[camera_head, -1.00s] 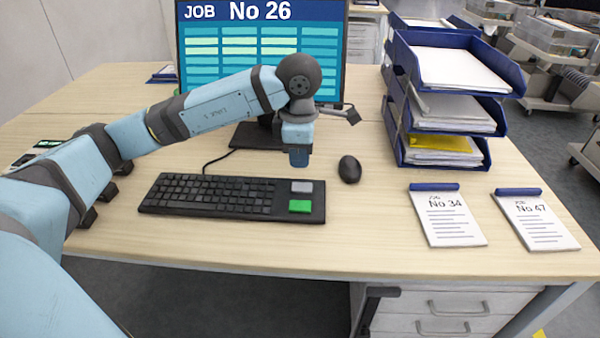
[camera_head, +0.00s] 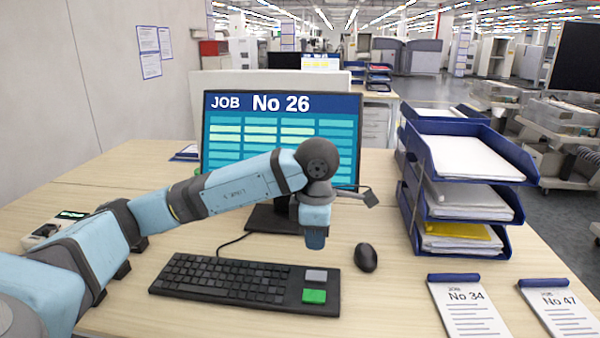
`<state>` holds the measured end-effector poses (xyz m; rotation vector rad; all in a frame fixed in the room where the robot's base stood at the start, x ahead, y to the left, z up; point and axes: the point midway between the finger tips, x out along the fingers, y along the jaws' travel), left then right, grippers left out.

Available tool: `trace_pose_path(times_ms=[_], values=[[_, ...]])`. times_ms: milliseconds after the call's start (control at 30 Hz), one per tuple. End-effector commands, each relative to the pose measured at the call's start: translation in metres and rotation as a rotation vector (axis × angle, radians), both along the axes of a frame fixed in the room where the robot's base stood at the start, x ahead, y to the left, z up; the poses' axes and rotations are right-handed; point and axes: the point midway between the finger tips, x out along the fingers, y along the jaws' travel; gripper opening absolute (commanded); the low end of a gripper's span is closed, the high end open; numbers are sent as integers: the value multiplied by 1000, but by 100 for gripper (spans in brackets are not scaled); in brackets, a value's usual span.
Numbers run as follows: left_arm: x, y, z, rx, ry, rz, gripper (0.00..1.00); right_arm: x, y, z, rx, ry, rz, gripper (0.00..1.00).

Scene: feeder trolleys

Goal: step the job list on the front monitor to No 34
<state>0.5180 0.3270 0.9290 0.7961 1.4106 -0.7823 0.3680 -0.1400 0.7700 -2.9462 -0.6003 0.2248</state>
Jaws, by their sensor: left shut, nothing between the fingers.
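The front monitor (camera_head: 283,137) stands at the back of the desk and reads "JOB No 26" above rows of coloured bars. The black keyboard (camera_head: 225,281) lies in front of it, with a grey key (camera_head: 317,275) and a larger green key (camera_head: 314,296) at its right end. My left gripper (camera_head: 315,240) points down behind the keyboard's right end, above and apart from the grey key. It is shut and empty. The sheet marked No 34 (camera_head: 468,313) lies at the right front of the desk. My right gripper is not in view.
A black mouse (camera_head: 366,257) lies right of the keyboard. Stacked blue trays (camera_head: 418,222) with papers stand further right. A sheet marked No 47 (camera_head: 563,315) lies beside the No 34 sheet. A small device (camera_head: 62,226) sits at the left. Bare desk lies between mouse and sheets.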

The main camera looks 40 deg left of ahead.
Motion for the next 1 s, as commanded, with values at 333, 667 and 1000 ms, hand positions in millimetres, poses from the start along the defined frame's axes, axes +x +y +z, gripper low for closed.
trace_pose_path(times_ms=[333,667,1000], values=[[0,0,0,0,0,0,0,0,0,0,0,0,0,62],[0,0,0,0,0,0,0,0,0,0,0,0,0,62],[-1,-4,6,-1,4,-3,0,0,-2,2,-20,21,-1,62]])
